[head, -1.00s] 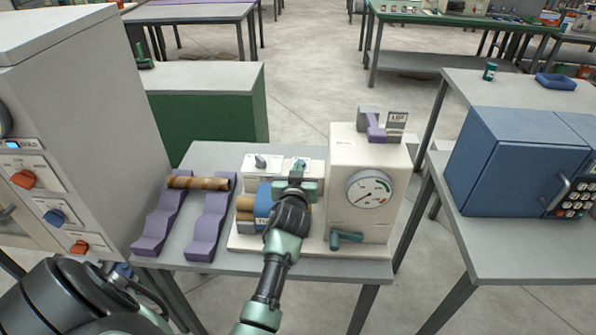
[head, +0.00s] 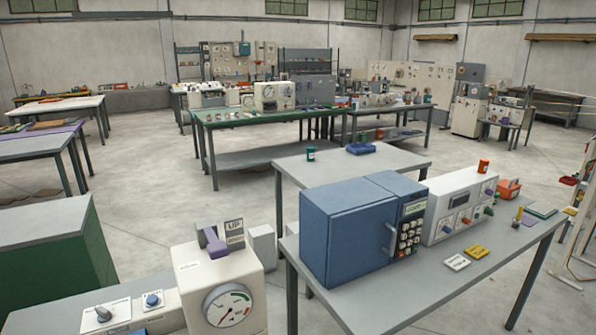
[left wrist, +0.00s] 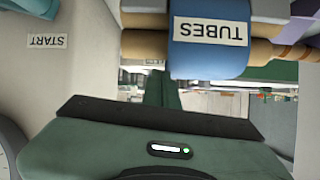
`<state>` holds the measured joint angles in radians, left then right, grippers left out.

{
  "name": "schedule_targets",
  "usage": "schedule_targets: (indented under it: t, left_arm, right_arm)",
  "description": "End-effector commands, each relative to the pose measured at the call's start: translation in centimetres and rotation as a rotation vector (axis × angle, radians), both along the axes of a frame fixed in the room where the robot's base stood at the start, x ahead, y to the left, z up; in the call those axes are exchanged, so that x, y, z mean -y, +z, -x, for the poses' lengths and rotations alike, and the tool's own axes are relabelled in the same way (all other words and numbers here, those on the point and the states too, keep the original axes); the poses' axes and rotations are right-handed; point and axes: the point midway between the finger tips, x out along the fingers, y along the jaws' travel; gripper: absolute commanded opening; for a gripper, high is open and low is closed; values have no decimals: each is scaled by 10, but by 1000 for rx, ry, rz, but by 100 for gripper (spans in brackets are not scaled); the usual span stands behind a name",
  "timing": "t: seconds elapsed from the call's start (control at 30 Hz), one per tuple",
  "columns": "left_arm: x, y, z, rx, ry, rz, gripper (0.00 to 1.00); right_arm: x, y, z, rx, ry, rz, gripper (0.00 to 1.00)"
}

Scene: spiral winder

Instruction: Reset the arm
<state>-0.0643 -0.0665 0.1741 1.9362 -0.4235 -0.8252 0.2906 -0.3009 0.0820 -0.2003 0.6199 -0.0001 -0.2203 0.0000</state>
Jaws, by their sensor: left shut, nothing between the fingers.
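My left gripper (left wrist: 162,88) shows only in the left wrist view, where its fingers are shut with nothing between them. The spiral winder fills that view, upside down: a blue part labelled TUBES (left wrist: 208,45) is just beyond the fingertips, around or against a brown tube (left wrist: 145,44). I cannot tell whether the fingers touch it. A cream housing labelled START (left wrist: 46,80) is at the left. In the head view, the winder's gauge box (head: 190,275) stands bottom left, with a purple lever beside an UP label (head: 234,226). My right gripper is not in view.
A blue cabinet (head: 342,240) and a white instrument (head: 455,210) stand on a grey table (head: 400,308) at the right. A green cabinet (head: 50,250) is at the left. Farther back is a green-topped bench (head: 235,115). Open floor lies between the tables.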

Motion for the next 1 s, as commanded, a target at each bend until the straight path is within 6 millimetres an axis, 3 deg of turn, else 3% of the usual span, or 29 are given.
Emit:
schedule_targets:
  t: [0.03,0.1,0.2,0.5,0.77,1.0]
  left_arm:
    - [17,-16,34,-101,-48,12,0]
    - [42,-32,74,-229,-118,39,0]
    - [71,-45,118,-364,-206,72,0]
    - [124,-59,209,-615,-395,132,0]
    - [155,-57,273,-772,-533,170,0]
    - [157,-113,261,-796,-533,175,0]
  right_arm:
    - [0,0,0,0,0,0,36]
    - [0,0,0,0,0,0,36]
    - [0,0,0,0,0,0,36]
    - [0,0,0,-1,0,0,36]
    - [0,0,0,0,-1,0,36]
    - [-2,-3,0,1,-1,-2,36]
